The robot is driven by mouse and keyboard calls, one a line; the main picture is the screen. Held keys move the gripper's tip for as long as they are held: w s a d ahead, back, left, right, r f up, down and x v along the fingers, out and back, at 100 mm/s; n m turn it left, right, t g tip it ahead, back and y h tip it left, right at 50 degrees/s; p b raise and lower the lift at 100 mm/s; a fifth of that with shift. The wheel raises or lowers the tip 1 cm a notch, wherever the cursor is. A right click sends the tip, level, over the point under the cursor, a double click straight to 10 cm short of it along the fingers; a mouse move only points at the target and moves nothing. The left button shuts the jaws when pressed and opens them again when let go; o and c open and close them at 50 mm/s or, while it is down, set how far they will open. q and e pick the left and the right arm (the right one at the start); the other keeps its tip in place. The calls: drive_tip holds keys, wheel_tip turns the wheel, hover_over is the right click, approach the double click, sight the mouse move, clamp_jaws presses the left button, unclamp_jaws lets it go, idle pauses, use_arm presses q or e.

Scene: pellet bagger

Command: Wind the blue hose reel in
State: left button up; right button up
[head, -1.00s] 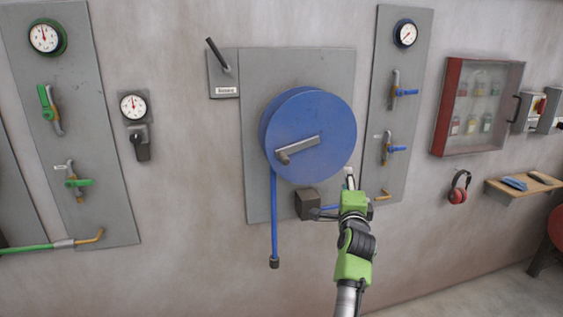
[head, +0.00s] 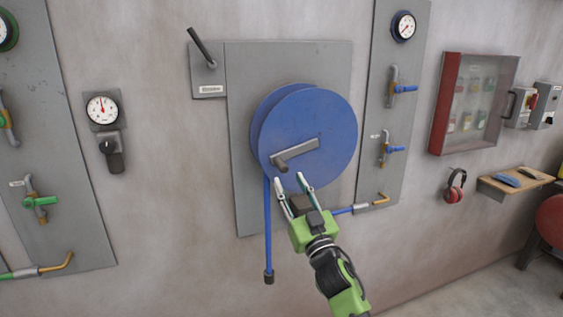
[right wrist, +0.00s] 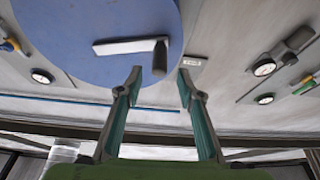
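The blue hose reel (head: 325,130) is mounted on a grey wall plate (head: 245,190). Its grey crank (head: 300,152) has a handle knob at the lower left end. A blue hose (head: 268,225) hangs straight down from the reel's left side, with a dark end piece (head: 269,277). My right gripper (head: 293,184) is open and empty just below the crank knob, in front of the reel's lower edge. My left gripper is not in view.
A lever (head: 202,48) on a small labelled plate sits at the reel's upper left. Blue-handled valves (head: 400,89) and a gauge (head: 403,26) are on the panel to the right. A gauge (head: 102,109) is on the left. The wall below the reel is clear.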

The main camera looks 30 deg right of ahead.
sight(282, 166)
drive_tip(key=p+x, duration=0.1)
drive_tip(key=x, duration=0.5)
drive_tip(key=shift+w, duration=0.15)
drive_tip(key=shift+w+d+r+p, duration=0.15)
drive_tip(key=shift+w+p, duration=0.15)
drive_tip(key=shift+w, duration=0.25)
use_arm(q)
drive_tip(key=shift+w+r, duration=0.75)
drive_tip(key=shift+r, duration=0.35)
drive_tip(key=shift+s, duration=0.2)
use_arm(e)
clamp_jaws()
